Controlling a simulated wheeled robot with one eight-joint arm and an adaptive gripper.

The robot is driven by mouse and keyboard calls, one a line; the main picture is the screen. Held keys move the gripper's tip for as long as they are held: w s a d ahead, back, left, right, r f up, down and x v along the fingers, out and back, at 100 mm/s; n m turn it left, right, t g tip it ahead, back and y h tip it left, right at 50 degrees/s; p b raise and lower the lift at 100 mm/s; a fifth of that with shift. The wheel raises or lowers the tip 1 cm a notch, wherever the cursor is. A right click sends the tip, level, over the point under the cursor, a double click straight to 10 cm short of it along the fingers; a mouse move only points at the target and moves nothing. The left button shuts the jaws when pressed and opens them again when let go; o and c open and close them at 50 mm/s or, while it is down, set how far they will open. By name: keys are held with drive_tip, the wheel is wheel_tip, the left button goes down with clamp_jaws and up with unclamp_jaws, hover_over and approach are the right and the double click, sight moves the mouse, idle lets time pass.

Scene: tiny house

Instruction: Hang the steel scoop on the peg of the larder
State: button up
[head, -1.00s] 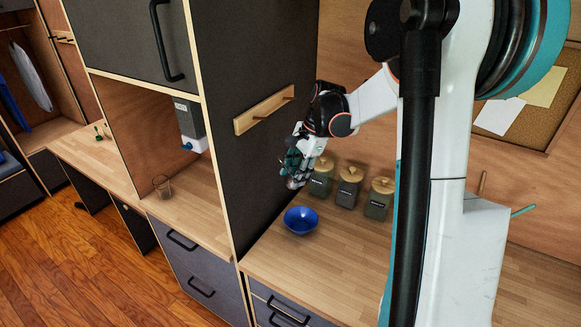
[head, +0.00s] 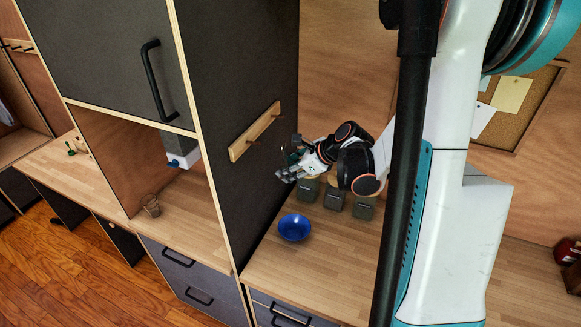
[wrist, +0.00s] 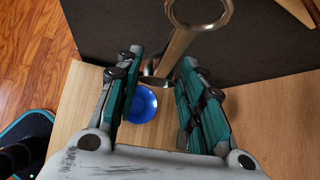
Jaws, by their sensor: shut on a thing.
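The steel scoop (wrist: 178,45) is between my gripper's green-padded fingers (wrist: 160,92) in the wrist view. Its looped handle end points up and away, and its lower part is partly hidden by the fingers. In the head view my gripper (head: 297,166) is shut on the scoop, with a shiny end (head: 285,175) showing at its left. The larder (head: 235,75) is the dark tall cabinet. A wooden rail (head: 254,131) with short dark pegs is fixed on its side panel. My gripper is to the right of and lower than the rail in the picture, apart from the pegs.
A blue bowl (head: 295,228) stands on the wooden counter (head: 290,275) below my gripper. Several labelled canisters (head: 334,197) with wooden lids stand behind it, close to my arm. The counter front is clear.

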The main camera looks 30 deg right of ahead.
sight(285, 151)
drive_tip(key=w+a+f, duration=0.1)
drive_tip(key=w+a, duration=0.4)
drive_tip(key=w, duration=0.3)
drive_tip(key=shift+a+f, duration=0.25)
drive_tip(key=shift+f, duration=0.1)
idle(0.8)
drive_tip(key=shift+w, duration=0.15)
idle(0.6)
drive_tip(key=o, duration=1.1)
drive_tip(key=shift+o, duration=0.2)
drive_tip(key=shift+r, duration=0.1)
drive_tip(key=v, duration=1.2)
